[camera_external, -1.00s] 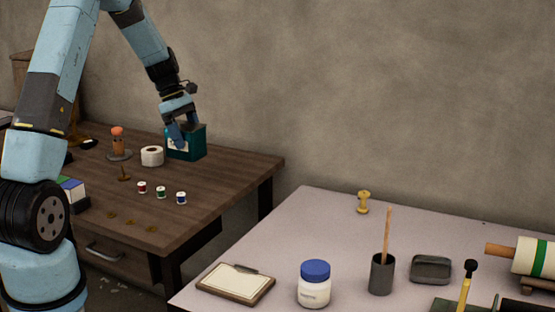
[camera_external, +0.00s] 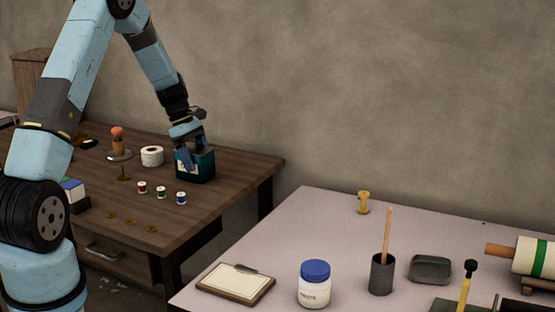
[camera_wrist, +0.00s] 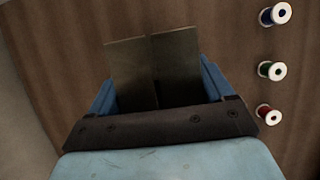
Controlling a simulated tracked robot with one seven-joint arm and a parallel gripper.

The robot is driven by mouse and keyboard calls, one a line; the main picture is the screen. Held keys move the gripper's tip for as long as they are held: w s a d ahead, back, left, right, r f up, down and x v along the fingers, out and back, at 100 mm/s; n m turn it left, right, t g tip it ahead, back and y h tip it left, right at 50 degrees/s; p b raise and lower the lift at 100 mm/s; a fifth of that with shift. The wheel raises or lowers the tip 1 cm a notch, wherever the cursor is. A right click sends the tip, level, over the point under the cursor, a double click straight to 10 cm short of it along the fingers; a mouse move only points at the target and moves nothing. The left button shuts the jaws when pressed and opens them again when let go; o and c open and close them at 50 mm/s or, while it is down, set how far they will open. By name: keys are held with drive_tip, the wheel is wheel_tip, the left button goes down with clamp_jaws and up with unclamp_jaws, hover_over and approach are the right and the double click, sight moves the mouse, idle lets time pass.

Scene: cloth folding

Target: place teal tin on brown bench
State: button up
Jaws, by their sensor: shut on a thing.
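The teal tin (camera_external: 202,167) is a boxy container with a pale label on its left side. It is over the right part of the brown bench (camera_external: 228,178), near the back right edge. My gripper (camera_external: 193,158) comes down from above and is shut on the tin, hiding part of its top and front. I cannot tell whether the tin's base touches the bench or hangs just above it. In the wrist view, two flat grey-brown panels show between the blue fingers of my gripper (camera_wrist: 157,85); whether they belong to the tin is unclear.
Three thread spools, one blue (camera_external: 181,198), one green (camera_external: 160,192) and one red (camera_external: 142,187), stand in front of the tin. A white roll (camera_external: 152,156) is to its left. A separate pale table (camera_external: 330,225) holds a blue-lidded jar (camera_external: 314,284) and other items.

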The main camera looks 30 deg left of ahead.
drive_tip(key=shift+f, duration=0.1)
drive_tip(key=o, duration=1.1)
drive_tip(key=shift+o, duration=0.2)
drive_tip(key=v, duration=1.2)
drive_tip(key=shift+d+r, duration=0.1)
drive_tip(key=shift+r, duration=0.15)
drive_tip(key=s+d+r+m+t+y, duration=0.1)
drive_tip(key=s+d+r+m, duration=0.35)
drive_tip(key=s+r, duration=0.5)
drive_tip(key=s+d+r+m+t+y, duration=0.15)
drive_tip(key=s+d+r+m, duration=0.3)
drive_tip(key=s+r, duration=0.55)
drive_tip(key=s+d+m+t+y, duration=0.2)
drive_tip(key=s+m, duration=0.7)
drive_tip(key=s, duration=1.3)
drive_tip(key=shift+s+t, duration=0.25)
drive_tip(key=shift+t, duration=0.3)
